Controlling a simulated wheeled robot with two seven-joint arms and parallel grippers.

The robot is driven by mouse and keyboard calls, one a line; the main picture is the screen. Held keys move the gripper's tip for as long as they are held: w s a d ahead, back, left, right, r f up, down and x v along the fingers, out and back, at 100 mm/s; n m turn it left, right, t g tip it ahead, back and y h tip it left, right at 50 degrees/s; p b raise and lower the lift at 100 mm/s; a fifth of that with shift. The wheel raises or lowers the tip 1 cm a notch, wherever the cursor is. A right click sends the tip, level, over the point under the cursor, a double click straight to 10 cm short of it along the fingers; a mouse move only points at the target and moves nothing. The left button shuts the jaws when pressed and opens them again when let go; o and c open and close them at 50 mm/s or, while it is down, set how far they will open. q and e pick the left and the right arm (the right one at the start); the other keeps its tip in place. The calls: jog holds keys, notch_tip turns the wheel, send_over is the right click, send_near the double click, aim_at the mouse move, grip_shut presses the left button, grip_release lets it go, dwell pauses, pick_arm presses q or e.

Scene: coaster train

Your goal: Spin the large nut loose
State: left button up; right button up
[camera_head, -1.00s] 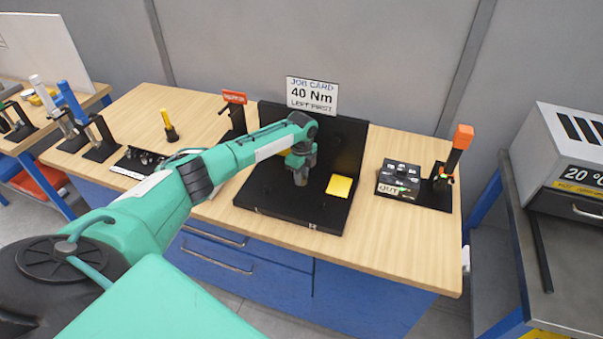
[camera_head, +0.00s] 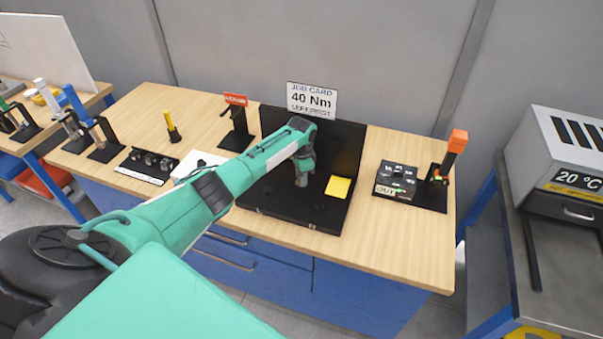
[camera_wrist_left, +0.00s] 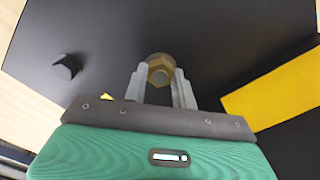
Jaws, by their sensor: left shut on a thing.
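The large nut (camera_wrist_left: 160,70) is a brass-coloured hex nut on a bolt, seen in the left wrist view over the black plate (camera_wrist_left: 215,40). My left gripper (camera_wrist_left: 158,82) has its two grey fingers on either side of the nut and is shut on it. In the head view my left gripper (camera_head: 302,178) points down at the middle of the black fixture base (camera_head: 270,200), and the nut is hidden there. My right gripper is not in view.
A yellow pad (camera_head: 338,186) lies on the fixture, right of the gripper. A job card (camera_head: 311,98) reading 40 Nm stands behind. A black socket tray (camera_head: 148,165) is at left. A black block marked OUT (camera_head: 396,180) and an orange-topped tool (camera_head: 456,142) stand at right.

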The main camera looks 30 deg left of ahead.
pick_arm(q)
jog(key=n+p, duration=0.1)
jog(key=n, duration=0.2)
jog(key=shift+r+n+p, duration=0.1)
jog(key=shift+n+p, duration=0.2)
jog(key=shift+n, duration=0.1)
jog(key=n+p, duration=0.2)
jog(key=n, duration=0.2)
jog(key=shift+s, duration=0.1)
jog(key=n+p, duration=0.1)
jog(key=n, duration=0.3)
jog(key=shift+n+p, duration=0.55)
jog(key=shift+n, duration=1.35)
jog(key=shift+f, duration=0.2)
jog(key=o, duration=1)
jog(key=shift+r, duration=0.1)
